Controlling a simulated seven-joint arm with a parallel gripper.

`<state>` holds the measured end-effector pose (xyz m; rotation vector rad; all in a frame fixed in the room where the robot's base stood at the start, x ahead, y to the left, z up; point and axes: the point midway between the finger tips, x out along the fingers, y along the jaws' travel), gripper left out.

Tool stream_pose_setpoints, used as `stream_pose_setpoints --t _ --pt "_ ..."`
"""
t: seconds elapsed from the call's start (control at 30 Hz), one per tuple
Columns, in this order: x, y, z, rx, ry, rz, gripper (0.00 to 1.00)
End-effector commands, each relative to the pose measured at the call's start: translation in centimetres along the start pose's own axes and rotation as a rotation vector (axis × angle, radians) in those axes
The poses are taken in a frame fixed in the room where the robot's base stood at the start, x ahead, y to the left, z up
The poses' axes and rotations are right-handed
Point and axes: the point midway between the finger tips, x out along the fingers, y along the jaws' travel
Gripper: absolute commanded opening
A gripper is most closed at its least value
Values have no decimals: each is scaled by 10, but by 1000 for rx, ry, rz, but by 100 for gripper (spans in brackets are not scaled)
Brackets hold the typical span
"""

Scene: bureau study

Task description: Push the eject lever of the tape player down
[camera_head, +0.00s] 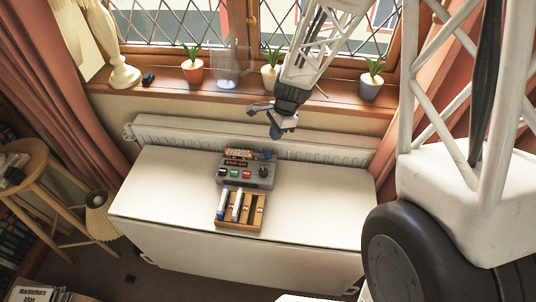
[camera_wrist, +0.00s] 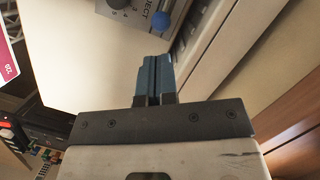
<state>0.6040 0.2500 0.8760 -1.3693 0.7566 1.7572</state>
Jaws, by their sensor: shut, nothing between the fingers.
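The tape player (camera_head: 247,172) is a grey box on the white chest, with green, white and red buttons and a dark knob on its front. Its eject lever shows as a blue ball (camera_head: 268,154) at the right end. In the wrist view the blue ball (camera_wrist: 161,21) sits beside the printed word EJECT. My gripper (camera_head: 275,132) is above and behind the player, near the lever and apart from it. In the wrist view its two blue fingers (camera_wrist: 153,76) are together with nothing between them, pointing towards the ball.
A wooden rack (camera_head: 240,209) with several slots and white-edged tapes stands in front of the player. The white chest top (camera_head: 320,200) is clear to left and right. A radiator (camera_head: 330,147) runs behind it. Potted plants and a glass vase (camera_head: 227,66) stand on the windowsill.

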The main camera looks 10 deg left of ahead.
Motion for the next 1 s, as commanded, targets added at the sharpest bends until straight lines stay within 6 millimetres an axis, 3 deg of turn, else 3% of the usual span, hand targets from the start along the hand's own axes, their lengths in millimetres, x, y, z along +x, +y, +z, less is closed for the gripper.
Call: stream_pose_setpoints --t 0.63,1.0 --pt "7 -2 0 8 -1 2 0" --pt "32 -2 1 8 -2 3 0"
